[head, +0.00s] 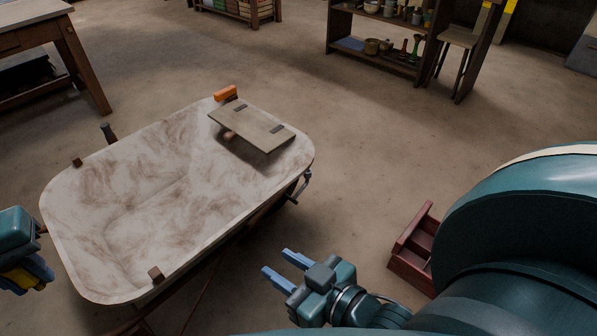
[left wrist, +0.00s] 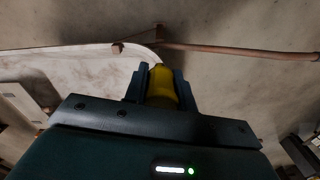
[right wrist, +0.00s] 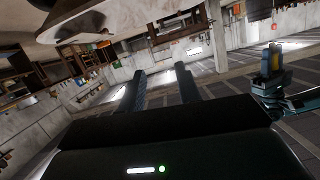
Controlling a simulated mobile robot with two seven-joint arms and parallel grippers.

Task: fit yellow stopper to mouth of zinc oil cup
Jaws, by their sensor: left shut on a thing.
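The yellow stopper (head: 22,279) is at the left edge of the head view, held in my left gripper (head: 42,272). In the left wrist view the stopper (left wrist: 161,84) stands between the two fingers, which are shut on it. The left gripper is beside the left end of the pale tub; it also shows in the right wrist view (right wrist: 273,58). My right gripper (head: 276,262) is open and empty, in front of and to the right of the tub, with its fingers apart in the right wrist view (right wrist: 162,80). I cannot make out the zinc oil cup in any view.
The large pale tub (head: 110,190) has a hinged board (head: 255,130) over its far right corner and an orange block (head: 225,93) on its rim. A red open box (head: 408,262) lies on the floor at right. Shelves (head: 375,58) stand behind. Floor between is clear.

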